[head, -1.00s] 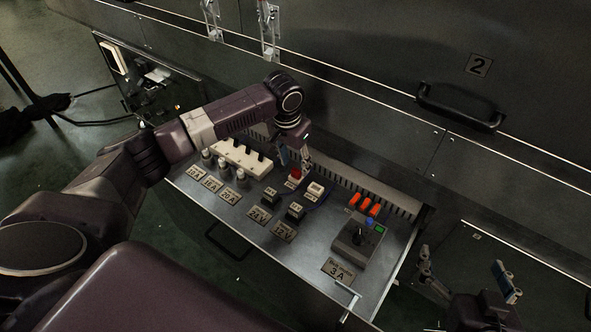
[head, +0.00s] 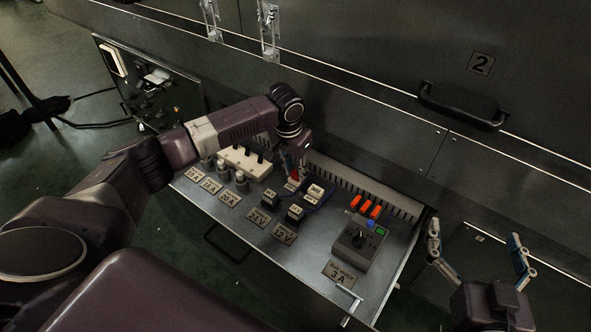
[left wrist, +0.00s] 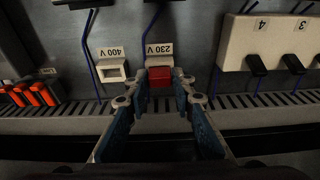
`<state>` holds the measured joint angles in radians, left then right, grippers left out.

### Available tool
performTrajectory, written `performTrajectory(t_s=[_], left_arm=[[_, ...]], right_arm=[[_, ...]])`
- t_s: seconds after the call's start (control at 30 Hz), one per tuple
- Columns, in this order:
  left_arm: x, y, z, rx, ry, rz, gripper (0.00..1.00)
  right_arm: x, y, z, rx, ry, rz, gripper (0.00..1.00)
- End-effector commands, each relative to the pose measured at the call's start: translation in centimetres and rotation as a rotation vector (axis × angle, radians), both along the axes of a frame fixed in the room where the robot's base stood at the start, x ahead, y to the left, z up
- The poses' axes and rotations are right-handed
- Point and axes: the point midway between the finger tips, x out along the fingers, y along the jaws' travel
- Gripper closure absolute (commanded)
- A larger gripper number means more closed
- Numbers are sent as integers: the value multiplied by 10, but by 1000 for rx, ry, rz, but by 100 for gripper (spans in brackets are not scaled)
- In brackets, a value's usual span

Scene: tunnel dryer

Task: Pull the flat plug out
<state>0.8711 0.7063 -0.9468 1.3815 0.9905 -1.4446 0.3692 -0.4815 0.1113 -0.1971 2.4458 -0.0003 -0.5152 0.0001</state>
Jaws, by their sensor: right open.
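A small red plug (left wrist: 160,77) sits at the socket labelled 230 V on the drawer panel. In the head view the red plug (head: 293,182) is partly covered by my left gripper. My left gripper (head: 293,172) comes down from above. In the left wrist view its fingertips (left wrist: 161,82) lie close against both sides of the plug, with no clear gap. A white socket labelled 400 V (left wrist: 111,70) is beside it, empty. My right gripper (head: 477,246) is open and empty, at the lower right, away from the panel.
The pulled-out drawer (head: 300,262) also holds a grey switch box (head: 358,247), orange switches (head: 366,206), black blocks (head: 296,212) and a white strip (head: 243,160). A slotted duct (left wrist: 215,103) runs behind the sockets. A cabinet handle (head: 460,104) is at upper right.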

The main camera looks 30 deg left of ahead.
Motion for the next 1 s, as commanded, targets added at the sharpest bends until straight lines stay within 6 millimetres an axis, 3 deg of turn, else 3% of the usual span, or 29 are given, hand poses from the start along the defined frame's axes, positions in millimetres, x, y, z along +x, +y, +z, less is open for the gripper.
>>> performTrajectory(t_s=[0.17, 0.2, 0.4, 1.0], left_arm=[[0, 0, 0, 0, 0, 0, 99], [0, 0, 0, 0, 0, 0, 80], [0, 0, 0, 0, 0, 0, 100], [0, 0, 1, 0, 0, 0, 100]], right_arm=[[0, 0, 0, 0, 1, -1, 6], [0, 0, 0, 0, 1, -1, 6], [0, 0, 0, 0, 1, -1, 6], [-1, -1, -6, -6, 26, -1, 6]])
